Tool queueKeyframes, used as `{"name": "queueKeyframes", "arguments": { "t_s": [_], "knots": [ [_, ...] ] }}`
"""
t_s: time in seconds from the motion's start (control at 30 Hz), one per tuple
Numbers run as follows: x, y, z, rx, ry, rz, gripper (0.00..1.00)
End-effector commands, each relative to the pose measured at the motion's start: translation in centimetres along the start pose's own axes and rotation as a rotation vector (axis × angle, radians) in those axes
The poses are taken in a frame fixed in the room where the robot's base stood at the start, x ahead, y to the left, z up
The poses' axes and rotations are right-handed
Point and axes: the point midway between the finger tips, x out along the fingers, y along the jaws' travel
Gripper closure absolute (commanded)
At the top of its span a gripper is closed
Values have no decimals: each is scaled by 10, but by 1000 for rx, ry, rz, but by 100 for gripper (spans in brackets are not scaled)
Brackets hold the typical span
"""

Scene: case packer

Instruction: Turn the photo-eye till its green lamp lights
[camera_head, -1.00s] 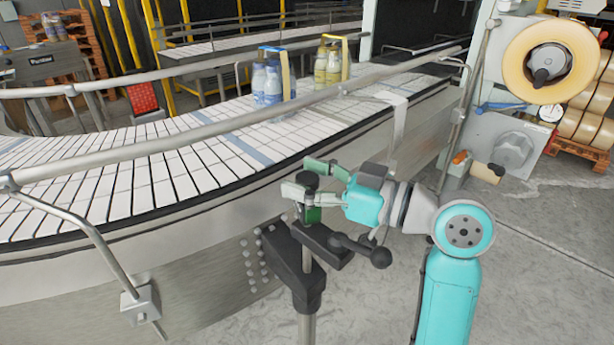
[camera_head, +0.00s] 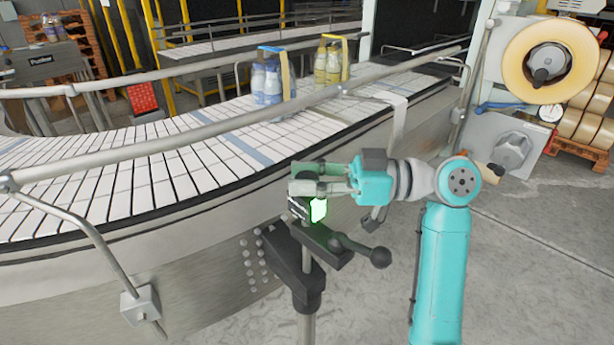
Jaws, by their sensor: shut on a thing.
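The photo-eye (camera_head: 300,209) is a small dark block on top of a black bracket on a post, beside the conveyor's curved edge. A bright green lamp (camera_head: 318,210) glows on its right side. My gripper (camera_head: 307,178) reaches in from the right and is shut on the photo-eye, its fingers on the top of it. The fingers hide part of the photo-eye.
A black clamp lever with a ball knob (camera_head: 380,257) sticks out to the right below the photo-eye. The conveyor (camera_head: 120,185) with its guard rail (camera_head: 210,130) runs behind. Bottle packs (camera_head: 268,82) stand on the belt. A tape roll machine (camera_head: 550,62) is at the right.

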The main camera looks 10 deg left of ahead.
Motion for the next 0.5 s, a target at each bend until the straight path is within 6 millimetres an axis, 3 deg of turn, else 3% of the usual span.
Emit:
{"name": "queueKeyframes", "arguments": {
  "t_s": [0.4,0.43,0.5],
  "knots": [
    [0,0,0,0,1,-38,98],
    [0,0,0,0,1,-38,58],
    [0,0,0,0,1,-38,40]
  ]
}}
